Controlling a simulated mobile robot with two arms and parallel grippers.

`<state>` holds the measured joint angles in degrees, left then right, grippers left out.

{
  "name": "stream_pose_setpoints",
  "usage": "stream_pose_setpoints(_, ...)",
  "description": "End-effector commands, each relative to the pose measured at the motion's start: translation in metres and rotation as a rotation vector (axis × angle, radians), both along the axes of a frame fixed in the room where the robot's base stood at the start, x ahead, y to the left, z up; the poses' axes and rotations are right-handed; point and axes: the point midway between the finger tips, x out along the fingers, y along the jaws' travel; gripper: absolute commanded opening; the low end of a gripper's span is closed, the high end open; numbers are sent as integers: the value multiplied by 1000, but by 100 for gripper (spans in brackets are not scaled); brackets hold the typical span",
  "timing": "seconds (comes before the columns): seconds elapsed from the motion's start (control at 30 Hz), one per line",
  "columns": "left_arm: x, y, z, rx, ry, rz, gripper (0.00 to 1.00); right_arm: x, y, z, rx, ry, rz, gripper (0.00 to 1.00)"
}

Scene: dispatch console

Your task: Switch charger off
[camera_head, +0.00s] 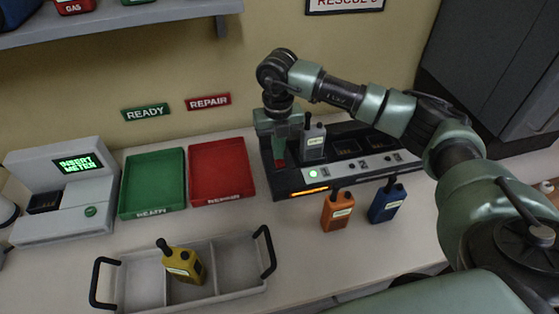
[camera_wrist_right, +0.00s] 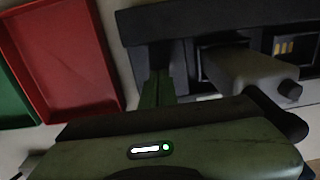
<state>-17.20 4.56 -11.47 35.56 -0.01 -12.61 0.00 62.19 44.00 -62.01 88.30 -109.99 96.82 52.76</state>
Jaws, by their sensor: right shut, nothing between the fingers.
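The charger (camera_head: 375,172) is a dark unit with numbered bays; it also shows in the right wrist view (camera_wrist_right: 150,25). A grey radio (camera_head: 313,143) stands in its bay 1, and shows in the wrist view too (camera_wrist_right: 245,75). A green light (camera_head: 313,174) beside the 1 and an orange strip (camera_head: 309,191) on the front are lit. My right gripper (camera_head: 280,160) is shut and empty, pointing down at the charger's left end, left of the grey radio. A small red patch shows at its tip; I cannot tell whether they touch. My left gripper is out of view.
An orange radio (camera_head: 337,211) and a blue radio (camera_head: 386,202) stand in front of the charger. A red tray (camera_head: 250,178) and a green tray (camera_head: 124,200) lie left. A yellow radio (camera_head: 183,264) stands in a grey handled carrier (camera_head: 232,293). A meter (camera_head: 75,217) stands far left.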

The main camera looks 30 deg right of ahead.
Motion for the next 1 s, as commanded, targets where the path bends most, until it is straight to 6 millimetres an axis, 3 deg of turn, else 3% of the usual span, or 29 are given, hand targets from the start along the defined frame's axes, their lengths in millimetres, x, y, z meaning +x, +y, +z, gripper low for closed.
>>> stream_pose_setpoints(0.37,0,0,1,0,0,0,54,0,0,1,0,1,0,0)
stream_pose_setpoints(1.0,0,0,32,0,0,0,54,0,0,52,1,0,1,0)
